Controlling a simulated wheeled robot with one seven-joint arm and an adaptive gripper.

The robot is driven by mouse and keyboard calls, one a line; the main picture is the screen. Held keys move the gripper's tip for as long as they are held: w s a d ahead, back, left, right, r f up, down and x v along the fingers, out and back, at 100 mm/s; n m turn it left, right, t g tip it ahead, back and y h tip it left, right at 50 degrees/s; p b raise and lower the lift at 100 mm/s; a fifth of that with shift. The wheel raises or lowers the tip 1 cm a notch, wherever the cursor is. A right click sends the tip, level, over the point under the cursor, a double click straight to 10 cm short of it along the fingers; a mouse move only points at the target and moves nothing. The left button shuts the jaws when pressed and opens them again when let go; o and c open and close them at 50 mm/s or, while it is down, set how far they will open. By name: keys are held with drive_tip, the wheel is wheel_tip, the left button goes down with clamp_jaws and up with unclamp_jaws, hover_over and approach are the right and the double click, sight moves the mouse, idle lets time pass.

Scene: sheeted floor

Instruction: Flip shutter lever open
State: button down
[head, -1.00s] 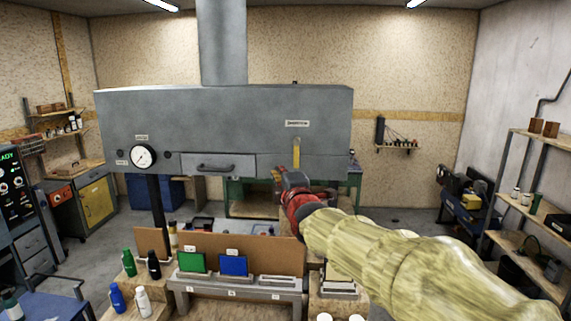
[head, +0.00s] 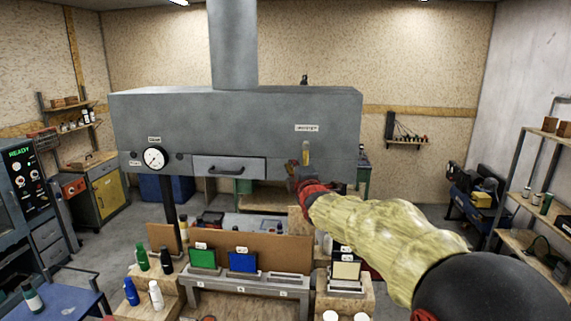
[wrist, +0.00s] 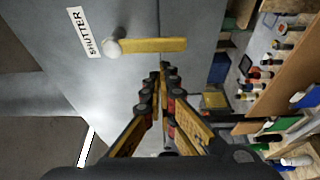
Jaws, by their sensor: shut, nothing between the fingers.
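The shutter lever is a yellow bar (head: 306,152) on the front of the grey hood (head: 240,125), below a small white label. It hangs down from its pivot. In the wrist view, where the picture is turned sideways, the lever (wrist: 155,45) runs right from a round white pivot knob (wrist: 112,48) beside the SHUTTER label (wrist: 87,32). My gripper (head: 294,176) is just below and left of the lever in the head view. In the wrist view its fingertips (wrist: 163,67) are together, empty, and just beside the lever's long edge. I cannot tell whether they touch it.
The hood front has a round gauge (head: 155,158) and a drawer with a handle (head: 229,168). Below stands a bench with a green panel (head: 203,258), a blue panel (head: 243,262) and several bottles. A control cabinet (head: 24,175) showing READY is at the left. Shelves line the right wall.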

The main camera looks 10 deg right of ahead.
drive_tip(key=shift+s+d+f, duration=0.1)
drive_tip(key=shift+d, duration=0.3)
drive_tip(key=shift+d+f+n+b, duration=0.1)
drive_tip(key=shift+d+n+b, duration=0.1)
drive_tip(key=shift+n+b, duration=0.2)
